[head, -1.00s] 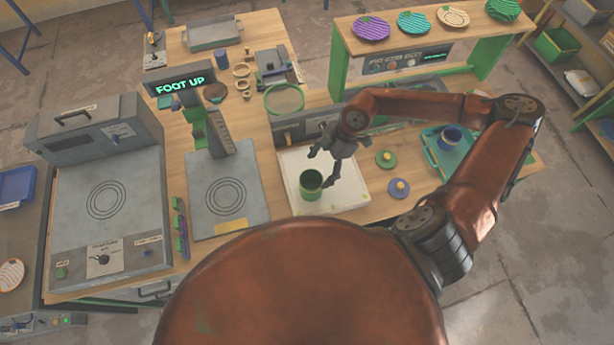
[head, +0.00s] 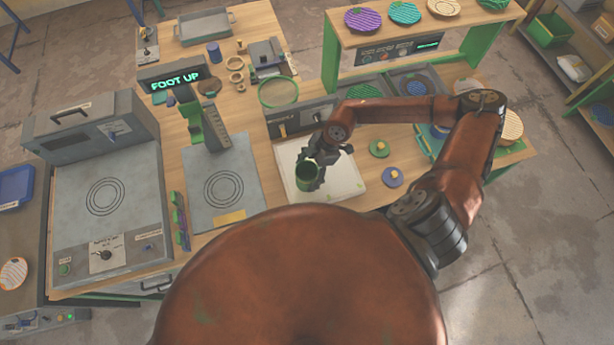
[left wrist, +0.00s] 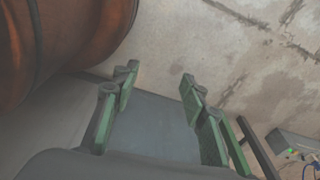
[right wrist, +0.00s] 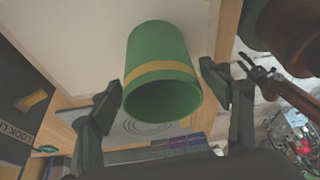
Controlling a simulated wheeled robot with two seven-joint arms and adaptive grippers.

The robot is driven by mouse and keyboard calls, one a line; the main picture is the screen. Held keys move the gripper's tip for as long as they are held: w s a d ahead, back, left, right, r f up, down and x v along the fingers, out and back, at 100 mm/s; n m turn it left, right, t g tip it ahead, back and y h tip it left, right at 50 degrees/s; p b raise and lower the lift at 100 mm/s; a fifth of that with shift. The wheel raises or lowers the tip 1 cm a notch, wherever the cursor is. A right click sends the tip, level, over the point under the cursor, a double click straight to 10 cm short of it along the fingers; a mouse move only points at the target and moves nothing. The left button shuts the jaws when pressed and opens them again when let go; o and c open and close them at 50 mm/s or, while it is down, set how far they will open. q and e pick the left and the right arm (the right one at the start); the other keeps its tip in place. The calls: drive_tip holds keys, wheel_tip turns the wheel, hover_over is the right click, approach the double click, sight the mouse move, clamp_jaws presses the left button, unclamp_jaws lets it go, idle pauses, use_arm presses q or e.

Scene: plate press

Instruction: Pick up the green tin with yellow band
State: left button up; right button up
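The green tin with yellow band (head: 307,177) stands on the white board (head: 341,186) at the front middle of the bench. In the right wrist view the tin (right wrist: 160,65) shows its yellow band and dark open mouth, between the fingers. My right gripper (head: 322,165) is at the tin, and in its wrist view the fingers (right wrist: 165,90) are apart on either side with gaps visible. My left gripper (left wrist: 158,85) is open and empty over the floor, away from the tin; it is not seen in the head view.
The grey plate with rings (head: 224,190) and the FOOT UP press are to the left. A green-legged shelf (head: 425,42) with patterned plates stands behind.

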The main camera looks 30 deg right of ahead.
drive_tip(key=c, duration=1.1)
use_arm(q)
drive_tip(key=shift+s, duration=0.65)
drive_tip(key=shift+w+f, duration=0.1)
use_arm(e)
drive_tip(key=shift+r, duration=0.2)
